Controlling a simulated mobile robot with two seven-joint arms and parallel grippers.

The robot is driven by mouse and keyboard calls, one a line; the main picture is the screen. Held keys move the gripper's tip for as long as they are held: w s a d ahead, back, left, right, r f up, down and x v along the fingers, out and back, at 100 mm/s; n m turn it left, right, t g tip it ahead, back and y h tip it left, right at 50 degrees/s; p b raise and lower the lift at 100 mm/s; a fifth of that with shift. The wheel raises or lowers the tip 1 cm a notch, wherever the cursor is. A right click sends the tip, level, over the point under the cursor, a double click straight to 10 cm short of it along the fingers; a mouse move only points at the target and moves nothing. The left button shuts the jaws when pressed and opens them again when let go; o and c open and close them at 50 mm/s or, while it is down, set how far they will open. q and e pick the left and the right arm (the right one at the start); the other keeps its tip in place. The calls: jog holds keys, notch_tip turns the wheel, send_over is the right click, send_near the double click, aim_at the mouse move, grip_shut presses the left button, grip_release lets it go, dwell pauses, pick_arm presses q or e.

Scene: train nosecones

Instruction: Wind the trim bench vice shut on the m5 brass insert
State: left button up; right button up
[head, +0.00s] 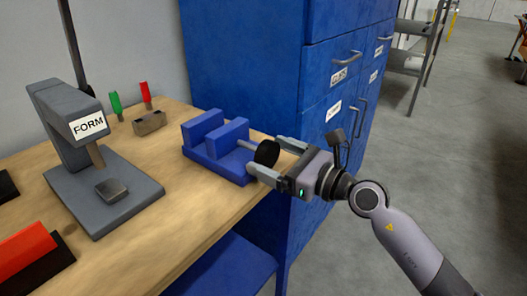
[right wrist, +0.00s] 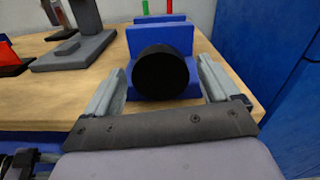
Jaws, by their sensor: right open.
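The blue trim bench vice (head: 214,146) stands near the right end of the wooden bench, with two blue jaws and a gap between them. Its round black handwheel (head: 267,153) sits on a grey screw at the right side. My right gripper (head: 270,158) is open, its fingers on either side of the handwheel; I cannot tell whether they touch it. In the right wrist view the handwheel (right wrist: 161,73) lies between the two fingers, with the vice (right wrist: 160,38) behind it. I cannot make out the brass insert. My left gripper is not in view.
A grey FORM press (head: 75,130) stands left on the bench (head: 180,195). A small holder (head: 150,123) and green and red handled tools stand behind. A red and black block (head: 35,255) lies front left. Blue cabinets (head: 325,90) rise close behind the vice.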

jog(key=shift+x, duration=1.45)
jog(key=c, duration=1.1)
jog(key=shift+o, duration=0.2)
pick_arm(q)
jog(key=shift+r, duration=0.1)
pick_arm(e)
jog(key=shift+r+m+p, duration=0.1)
jog(key=shift+m+p, duration=0.3)
jog(key=shift+p, duration=0.15)
jog(key=shift+r+m+p, duration=0.1)
jog(key=shift+m+p, duration=0.9)
jog(key=shift+p, duration=0.15)
jog(key=m+p, duration=0.2)
jog(key=shift+m, duration=0.4)
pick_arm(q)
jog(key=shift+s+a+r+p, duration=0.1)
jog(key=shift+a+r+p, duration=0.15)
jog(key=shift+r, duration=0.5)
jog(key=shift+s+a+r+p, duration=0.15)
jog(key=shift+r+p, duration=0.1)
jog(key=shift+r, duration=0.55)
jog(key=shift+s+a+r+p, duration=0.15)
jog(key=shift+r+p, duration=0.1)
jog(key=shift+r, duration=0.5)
pick_arm(e)
jog(key=shift+o, duration=0.2)
jog(key=shift+f+m, duration=0.2)
jog(key=shift+m, duration=0.5)
